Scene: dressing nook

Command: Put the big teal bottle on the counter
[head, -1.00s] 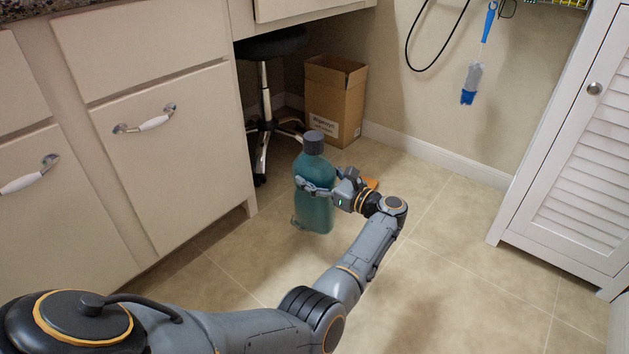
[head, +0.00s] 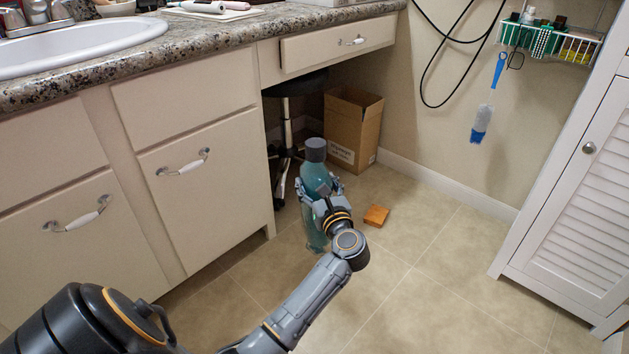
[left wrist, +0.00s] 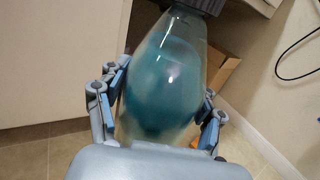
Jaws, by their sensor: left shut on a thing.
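The big teal bottle (head: 316,180) is upright with a dark cap, in the middle of the head view in front of the cabinets. My left gripper (head: 318,190) is shut around its body, and the arm hides part of its lower half. In the left wrist view the bottle (left wrist: 165,75) fills the middle, with a finger of the left gripper (left wrist: 160,110) on each side. I cannot tell whether its base clears the floor. The speckled granite counter (head: 215,40) runs along the upper left. My right gripper is not in view.
A white sink (head: 80,45) is set in the counter. A tray (head: 215,14) with small items lies on it. A stool (head: 287,130) and a cardboard box (head: 352,130) stand under the counter. An orange block (head: 376,215) lies on the floor. A white louvered cabinet (head: 570,200) stands at right.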

